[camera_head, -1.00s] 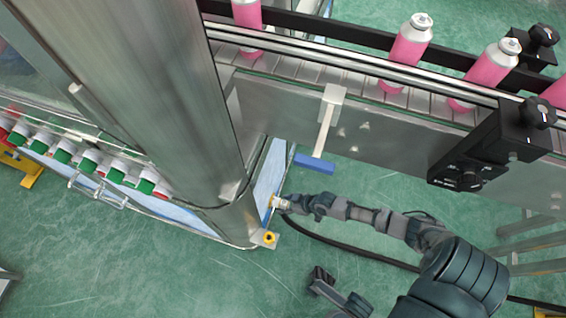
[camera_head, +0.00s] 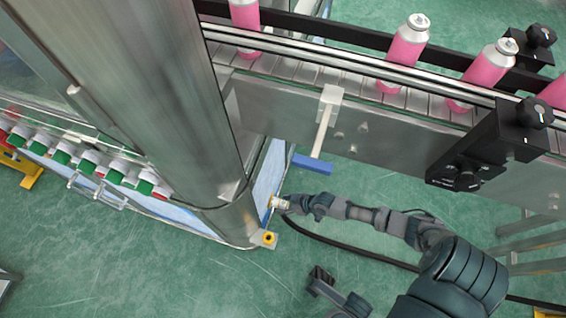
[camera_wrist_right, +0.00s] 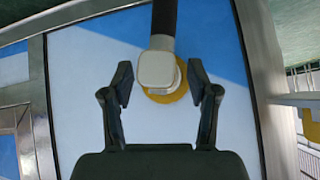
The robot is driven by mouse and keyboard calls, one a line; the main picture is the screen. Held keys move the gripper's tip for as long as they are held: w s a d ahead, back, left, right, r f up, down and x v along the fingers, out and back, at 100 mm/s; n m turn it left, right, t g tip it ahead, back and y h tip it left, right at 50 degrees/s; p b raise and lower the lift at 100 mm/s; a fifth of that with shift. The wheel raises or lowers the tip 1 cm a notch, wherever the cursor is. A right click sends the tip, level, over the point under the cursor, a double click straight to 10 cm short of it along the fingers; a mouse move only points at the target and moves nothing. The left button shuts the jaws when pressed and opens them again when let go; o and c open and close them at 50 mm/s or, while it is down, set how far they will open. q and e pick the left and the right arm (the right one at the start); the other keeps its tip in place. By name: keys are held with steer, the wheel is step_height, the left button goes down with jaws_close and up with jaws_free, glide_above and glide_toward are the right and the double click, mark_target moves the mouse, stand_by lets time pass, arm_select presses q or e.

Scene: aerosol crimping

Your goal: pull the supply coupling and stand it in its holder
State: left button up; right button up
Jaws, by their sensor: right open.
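The supply coupling (camera_head: 275,202) is a pale metal fitting on the blue and white panel at the foot of the steel column. In the right wrist view the coupling (camera_wrist_right: 155,68) has a rounded whitish end, a yellow disc behind it and a black hose running up. My right gripper (camera_wrist_right: 160,84) is open, one finger on each side of the coupling with gaps between. In the head view my right gripper (camera_head: 284,203) is at the coupling. A yellow ring on a small bracket (camera_head: 269,238), perhaps the holder, is just below. A dark part of mine (camera_head: 325,281), perhaps my left gripper, shows at the bottom.
A conveyor (camera_head: 370,126) with pink cans (camera_head: 405,45) crosses the top right. A blue-ended bracket (camera_head: 313,164) hangs below it. A black hose (camera_head: 340,246) runs along the green floor under my right arm. The steel column (camera_head: 150,100) stands at left.

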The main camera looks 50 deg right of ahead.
steer(key=shift+d, duration=0.1)
jaws_close()
steer(key=shift+s+d+p, duration=0.1)
steer(key=shift+s+d, duration=0.25)
steer(key=shift+s, duration=0.55)
steer(key=shift+s+d+p, duration=0.15)
steer(key=shift+s+d, duration=0.2)
steer(key=shift+s, duration=0.6)
steer(key=shift+s+d+p, duration=0.1)
steer(key=shift+s+d, duration=0.25)
steer(key=shift+s, duration=0.55)
